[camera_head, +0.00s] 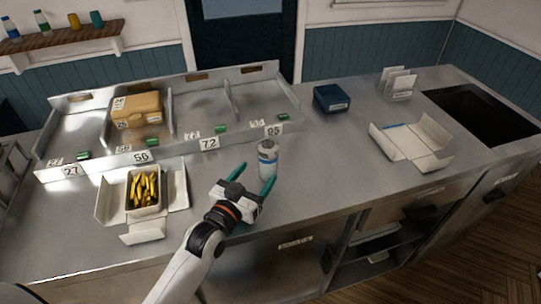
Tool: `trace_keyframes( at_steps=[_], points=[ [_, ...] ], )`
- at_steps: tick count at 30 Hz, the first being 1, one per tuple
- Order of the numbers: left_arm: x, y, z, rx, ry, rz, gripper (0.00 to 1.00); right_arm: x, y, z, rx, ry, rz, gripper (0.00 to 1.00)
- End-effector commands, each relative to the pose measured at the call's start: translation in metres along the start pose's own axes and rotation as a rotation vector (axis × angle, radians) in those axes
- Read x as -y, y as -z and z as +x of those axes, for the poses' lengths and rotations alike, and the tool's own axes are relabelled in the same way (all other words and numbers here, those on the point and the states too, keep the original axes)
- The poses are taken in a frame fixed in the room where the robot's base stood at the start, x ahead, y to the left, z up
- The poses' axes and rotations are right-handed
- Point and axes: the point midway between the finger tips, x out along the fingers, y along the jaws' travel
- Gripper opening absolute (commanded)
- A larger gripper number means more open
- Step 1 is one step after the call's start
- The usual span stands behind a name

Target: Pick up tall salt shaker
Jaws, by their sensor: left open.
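The tall salt shaker (267,158) stands upright on the metal counter in front of the numbered bays. It is a pale cylinder with a grey top and a dark band. My left gripper (256,174) has its green fingers spread open just in front of the shaker. One fingertip is left of the shaker and the other overlaps its lower right side in the picture. I cannot tell whether either finger touches it. My right gripper is not in view.
An open box of fries (145,190) lies left of the gripper. A brown box (137,108) sits in a numbered bay. A dark blue box (331,98), an open empty carton (412,141) and a rack (397,83) stand right. Counter between shaker and carton is clear.

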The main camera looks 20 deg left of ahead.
Motion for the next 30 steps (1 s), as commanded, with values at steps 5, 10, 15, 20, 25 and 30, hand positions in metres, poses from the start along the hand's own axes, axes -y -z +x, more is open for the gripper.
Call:
trace_keyframes(
  at_steps=[5, 10, 15, 20, 25, 30],
  points=[
    [0.0, -0.002, 0.03, 0.0, 0.0, 0.0, 0.7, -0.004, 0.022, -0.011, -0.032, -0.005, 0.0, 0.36],
    [0.0, -0.002, 0.041, 0.0, 0.001, 0.0, 0.7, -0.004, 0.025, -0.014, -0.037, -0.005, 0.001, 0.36],
    [-0.001, -0.008, 0.062, 0.0, 0.0, 0.0, 0.7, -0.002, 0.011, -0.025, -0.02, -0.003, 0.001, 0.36],
    [-0.001, -0.007, 0.083, 0.0, 0.0, 0.001, 0.7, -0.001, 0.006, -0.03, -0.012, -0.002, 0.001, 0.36],
    [-0.001, -0.005, 0.091, -0.001, 0.001, 0.0, 0.7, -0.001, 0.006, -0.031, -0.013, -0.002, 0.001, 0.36],
    [-0.001, -0.004, 0.091, -0.001, 0.001, 0.0, 0.7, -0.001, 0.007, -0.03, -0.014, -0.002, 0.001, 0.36]
  ],
)
